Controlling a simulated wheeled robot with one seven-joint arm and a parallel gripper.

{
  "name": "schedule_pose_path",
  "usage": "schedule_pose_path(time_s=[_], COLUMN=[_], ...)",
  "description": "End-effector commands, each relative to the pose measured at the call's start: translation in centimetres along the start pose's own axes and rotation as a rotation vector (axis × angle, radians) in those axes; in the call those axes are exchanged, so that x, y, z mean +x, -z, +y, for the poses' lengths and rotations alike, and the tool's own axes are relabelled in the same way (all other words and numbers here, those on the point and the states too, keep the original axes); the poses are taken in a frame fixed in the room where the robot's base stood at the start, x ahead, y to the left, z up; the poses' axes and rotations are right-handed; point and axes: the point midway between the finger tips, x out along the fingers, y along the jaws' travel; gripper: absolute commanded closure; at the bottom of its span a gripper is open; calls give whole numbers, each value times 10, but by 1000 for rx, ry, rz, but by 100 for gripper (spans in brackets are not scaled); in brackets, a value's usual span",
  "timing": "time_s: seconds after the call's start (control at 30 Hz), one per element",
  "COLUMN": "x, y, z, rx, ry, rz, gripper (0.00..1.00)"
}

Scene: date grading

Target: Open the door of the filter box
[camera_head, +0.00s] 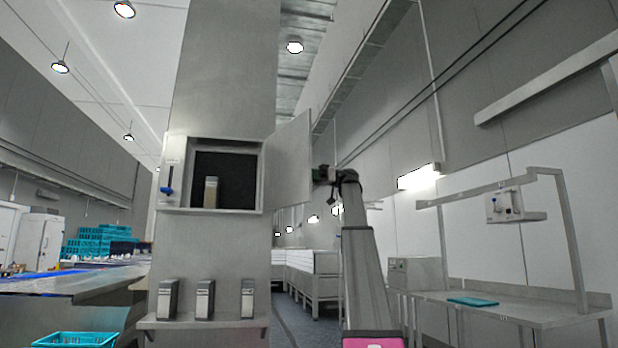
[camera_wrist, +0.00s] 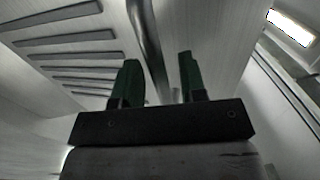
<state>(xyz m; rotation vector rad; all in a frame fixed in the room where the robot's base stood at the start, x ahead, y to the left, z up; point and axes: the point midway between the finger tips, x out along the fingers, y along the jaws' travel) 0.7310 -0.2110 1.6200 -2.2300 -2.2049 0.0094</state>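The filter box (camera_head: 169,190) is set in the grey column, and its dark inside shows. Its door (camera_head: 290,165) stands swung open to the right. In the wrist view, a slotted pale panel (camera_wrist: 60,60), seemingly the door's outer face, lies ahead with a bar-like handle (camera_wrist: 147,50). My gripper (camera_head: 322,174) is at the door's right side in the head view, partly hidden by the door. In the wrist view its two green fingers (camera_wrist: 160,82) are apart, with the bar running between them and a gap showing. I cannot tell whether they touch it.
A grey block-shaped item (camera_head: 211,192) stands inside the box. A shelf (camera_head: 205,322) below holds several similar items. A workbench (camera_head: 540,312) with a teal tray (camera_head: 472,301) stands at right, and a blue crate (camera_head: 75,339) at lower left.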

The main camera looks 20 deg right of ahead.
Motion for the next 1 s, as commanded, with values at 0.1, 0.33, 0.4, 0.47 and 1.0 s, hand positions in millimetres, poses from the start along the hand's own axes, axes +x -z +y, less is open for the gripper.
schedule_pose_path(time_s=[0.1, 0.33, 0.4, 0.47, 1.0], x=[0, -19, -32, -43, -108], y=[0, 1, 1, 1, 0], z=[0, 1, 1, 1, 0], rx=[-1, -2, -2, -1, 0], ry=[0, -1, -2, -2, 0], rz=[0, 0, 1, 0, 0], gripper=[62, 62, 62, 62, 62])
